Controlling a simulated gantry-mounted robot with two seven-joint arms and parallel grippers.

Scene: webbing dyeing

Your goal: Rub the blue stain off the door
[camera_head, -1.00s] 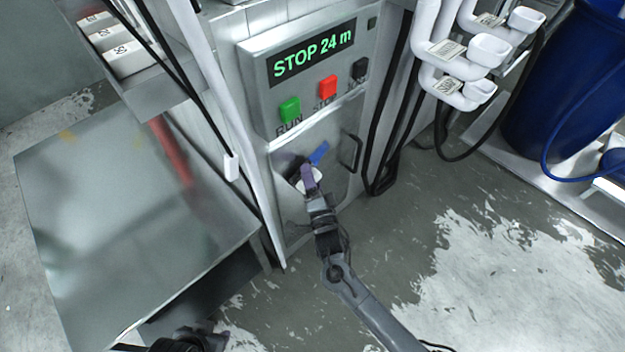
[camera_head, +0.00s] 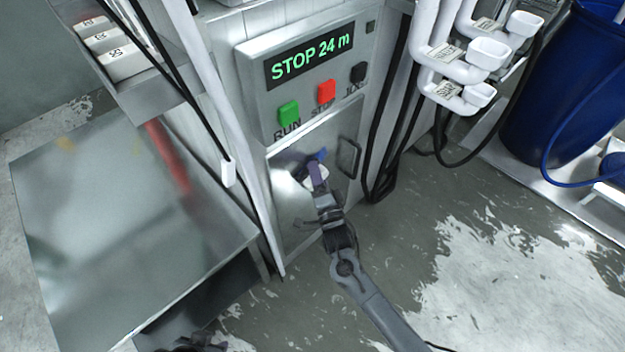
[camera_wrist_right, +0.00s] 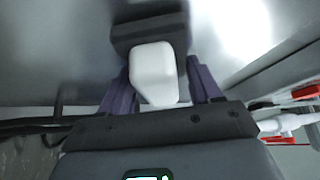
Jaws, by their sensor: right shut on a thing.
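The grey metal door (camera_head: 290,205) is on the front of the machine, below its buttons. A small patch of the blue stain (camera_head: 321,154) shows at the door's upper middle, just above my right gripper; my gripper may hide more of it. My right gripper (camera_head: 318,178) is shut on a white block with a dark grey pad. In the right wrist view the white block (camera_wrist_right: 155,75) sits between the purple fingers, its dark pad (camera_wrist_right: 148,32) facing the door. I cannot tell whether the pad touches it. A dark part of my left arm barely shows at the bottom edge.
The door handle (camera_head: 348,157) stands out just right of my right gripper. Green (camera_head: 289,114) and red (camera_head: 326,92) buttons sit above, under a display reading STOP 24 m. A metal table (camera_head: 120,230) is at left. Black cables (camera_head: 385,160) hang right of the machine.

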